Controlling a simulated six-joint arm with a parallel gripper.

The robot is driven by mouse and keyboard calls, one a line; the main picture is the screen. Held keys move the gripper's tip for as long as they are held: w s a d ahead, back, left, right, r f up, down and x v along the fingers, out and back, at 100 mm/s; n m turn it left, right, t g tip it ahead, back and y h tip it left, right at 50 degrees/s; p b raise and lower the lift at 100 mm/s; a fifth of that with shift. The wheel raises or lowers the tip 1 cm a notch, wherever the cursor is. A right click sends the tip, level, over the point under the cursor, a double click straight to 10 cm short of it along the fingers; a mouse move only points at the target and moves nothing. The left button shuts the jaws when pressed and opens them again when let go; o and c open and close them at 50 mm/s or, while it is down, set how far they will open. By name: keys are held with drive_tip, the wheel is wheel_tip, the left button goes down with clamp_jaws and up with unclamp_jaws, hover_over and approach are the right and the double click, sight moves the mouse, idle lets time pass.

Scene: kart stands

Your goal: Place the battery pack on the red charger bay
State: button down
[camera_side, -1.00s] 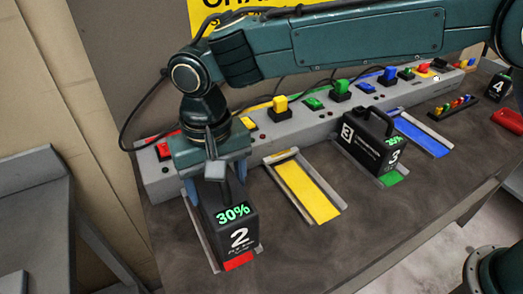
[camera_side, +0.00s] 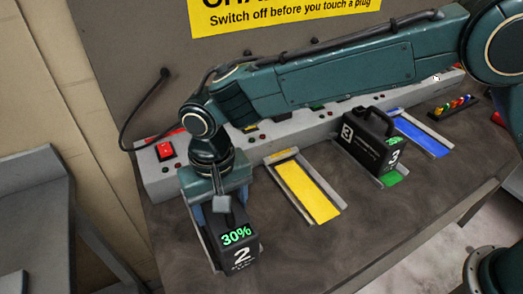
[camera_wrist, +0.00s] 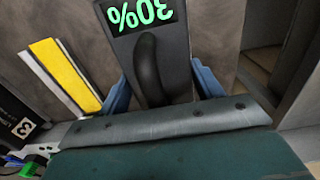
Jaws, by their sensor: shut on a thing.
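The battery pack (camera_side: 241,248) is a black case with a loop handle, a green 30% display and the number 2. My gripper (camera_side: 221,206) is above it, shut on it, with a blue finger at each side. The pack is upright over the red charger bay, whose grey side rail (camera_side: 208,243) shows at its left. The red floor is hidden behind the pack, and I cannot tell whether the pack touches it. In the wrist view the pack (camera_wrist: 177,52) is between the fingers of my gripper (camera_wrist: 162,88).
An empty yellow bay (camera_side: 306,191) is to the right. Another black pack (camera_side: 368,143), marked 3, stands in the green bay (camera_side: 393,179). An empty blue bay (camera_side: 422,138) is beyond it. A grey power strip (camera_side: 165,177) with a red switch runs behind.

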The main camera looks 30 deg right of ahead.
drive_tip(key=shift+f, duration=0.1)
drive_tip(key=shift+f, duration=0.15)
idle(0.3)
drive_tip(key=shift+c, duration=1.4)
unclamp_jaws()
drive_tip(key=shift+f, duration=0.15)
wheel_tip(320, 180, up, 12)
drive_tip(key=shift+r, duration=0.2)
drive_tip(key=shift+d, duration=0.1)
